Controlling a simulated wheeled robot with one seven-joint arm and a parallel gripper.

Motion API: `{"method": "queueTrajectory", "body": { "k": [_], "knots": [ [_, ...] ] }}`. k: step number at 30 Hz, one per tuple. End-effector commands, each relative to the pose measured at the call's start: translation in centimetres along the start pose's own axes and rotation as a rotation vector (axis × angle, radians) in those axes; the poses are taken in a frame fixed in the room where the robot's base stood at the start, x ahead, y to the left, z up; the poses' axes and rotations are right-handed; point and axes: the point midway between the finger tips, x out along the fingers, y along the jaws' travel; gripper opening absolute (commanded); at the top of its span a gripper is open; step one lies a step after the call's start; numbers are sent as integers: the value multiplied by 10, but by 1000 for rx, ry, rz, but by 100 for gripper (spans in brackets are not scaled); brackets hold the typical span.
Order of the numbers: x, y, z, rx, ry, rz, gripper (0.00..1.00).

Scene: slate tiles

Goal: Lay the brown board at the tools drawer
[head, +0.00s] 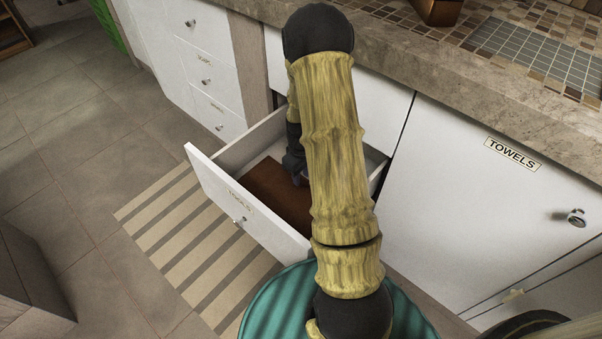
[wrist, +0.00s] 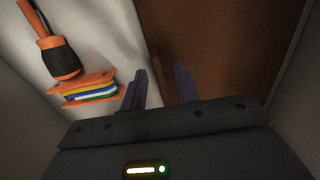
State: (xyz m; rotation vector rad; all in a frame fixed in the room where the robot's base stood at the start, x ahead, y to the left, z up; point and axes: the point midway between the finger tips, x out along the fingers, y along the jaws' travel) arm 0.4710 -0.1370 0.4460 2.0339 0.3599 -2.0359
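The brown board (head: 268,188) lies inside the pulled-out tools drawer (head: 222,197), whose front carries a TOOLS label. It looks flat, and my arm hides part of it in the head view. In the wrist view the board (wrist: 225,45) fills the right side of the drawer floor. My gripper (wrist: 161,88) is down in the drawer, at the board's left edge. Its two fingers stand apart with a gap between them, and nothing is clearly clamped there. In the head view my gripper (head: 297,172) is partly hidden by my arm.
In the drawer, a screwdriver (wrist: 58,52) with an orange and black handle and an orange piece with coloured strips (wrist: 88,91) lie left of the board in the wrist view. A TOWELS door (head: 490,205) is at right; the counter (head: 430,60) overhangs the drawer.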

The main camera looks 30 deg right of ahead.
Motion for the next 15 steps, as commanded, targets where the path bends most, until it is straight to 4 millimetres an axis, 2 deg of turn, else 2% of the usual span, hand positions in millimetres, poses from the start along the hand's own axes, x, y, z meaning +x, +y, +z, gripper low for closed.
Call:
{"method": "queueTrajectory", "body": {
  "k": [8,15],
  "knots": [
    [-7,-1,-1,-2,1,0,30],
    [-46,-1,-1,-3,2,1,30]
  ]
}}
